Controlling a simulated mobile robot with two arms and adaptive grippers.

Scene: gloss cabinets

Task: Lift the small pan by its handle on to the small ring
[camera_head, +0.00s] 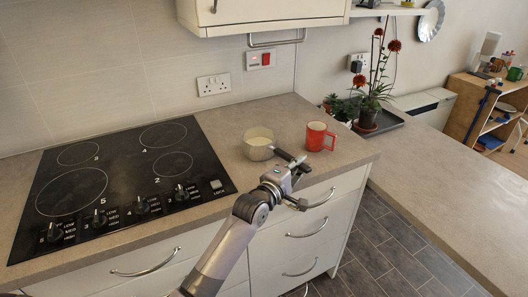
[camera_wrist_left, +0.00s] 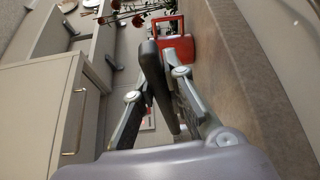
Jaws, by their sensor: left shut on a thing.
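The small pan (camera_head: 257,153) is a metal pan with a pale inside, at the counter right of the hob; I cannot tell whether it touches the counter. Its dark handle (camera_head: 284,155) points right and toward me. My left gripper (camera_head: 297,167) is shut on the handle, which shows as a dark bar between the fingers in the left wrist view (camera_wrist_left: 153,70). The black hob (camera_head: 120,178) has several marked rings; the smaller ones are at the back left (camera_head: 78,153) and front right (camera_head: 174,165). Nothing stands on them. My right gripper is not in view.
A red mug (camera_head: 316,137) stands just right of the pan, close to the handle; it also shows in the left wrist view (camera_wrist_left: 178,47). Knobs (camera_head: 141,207) line the hob's front. A potted plant (camera_head: 368,117) stands farther right. Counter between pan and hob is clear.

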